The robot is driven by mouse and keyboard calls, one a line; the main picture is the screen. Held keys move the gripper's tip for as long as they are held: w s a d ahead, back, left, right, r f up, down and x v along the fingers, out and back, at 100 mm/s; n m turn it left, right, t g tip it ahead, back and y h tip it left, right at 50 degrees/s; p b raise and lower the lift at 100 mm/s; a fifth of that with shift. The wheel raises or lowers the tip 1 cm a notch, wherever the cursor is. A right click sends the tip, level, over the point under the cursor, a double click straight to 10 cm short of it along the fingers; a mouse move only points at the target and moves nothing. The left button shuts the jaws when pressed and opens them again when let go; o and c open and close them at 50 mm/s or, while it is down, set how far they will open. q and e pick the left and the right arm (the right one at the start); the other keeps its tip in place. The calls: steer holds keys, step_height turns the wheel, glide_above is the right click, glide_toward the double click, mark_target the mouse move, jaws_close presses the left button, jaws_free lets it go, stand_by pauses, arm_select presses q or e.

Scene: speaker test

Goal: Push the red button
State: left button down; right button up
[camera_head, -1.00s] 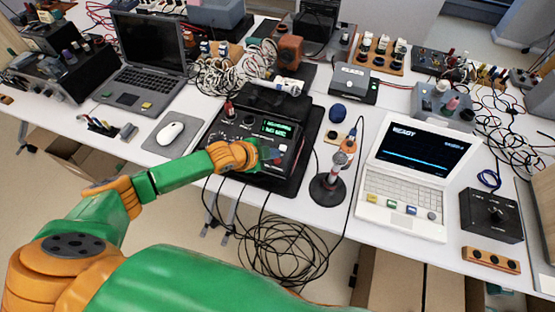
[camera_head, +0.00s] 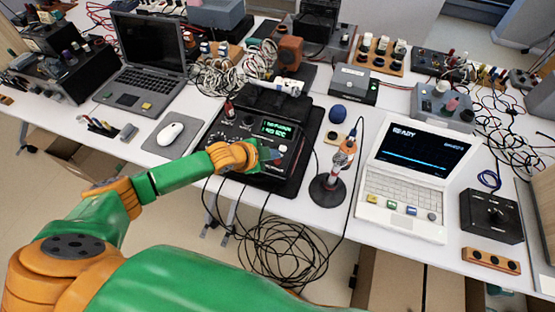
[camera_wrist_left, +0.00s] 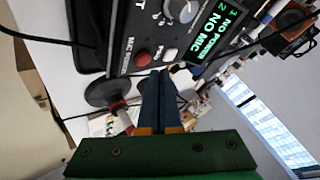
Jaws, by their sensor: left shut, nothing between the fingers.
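The red button (camera_wrist_left: 143,58) shows in the left wrist view on the black device's panel, beside a white button (camera_wrist_left: 169,54). The device (camera_wrist_left: 122,24) has a knob and a lit green display reading "NO POWER" and "NO MIC". My left gripper (camera_wrist_left: 159,73) is shut and empty, its fingertips close to the panel near the two buttons; contact cannot be told. In the head view my left gripper (camera_head: 272,155) is over the right front part of the device (camera_head: 232,132). The red button is not clear there. My right gripper is not in view.
A microphone on a round stand (camera_head: 328,188) is just right of the device. A white laptop (camera_head: 407,215) stands further right, and a mouse (camera_head: 171,133) on a grey pad lies left. Cables hang below the table edge.

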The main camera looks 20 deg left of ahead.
mark_target(274, 164)
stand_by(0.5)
arm_select(q)
steer(key=shift+f, duration=0.45)
steer(key=shift+f+b, duration=0.5)
steer(key=shift+b, duration=0.15)
steer(key=shift+r, duration=0.1)
stand_by(0.3)
steer(key=shift+r+p, duration=0.9)
steer(key=shift+p, duration=0.15)
step_height(274, 164, up, 6)
steer(key=p, duration=0.6)
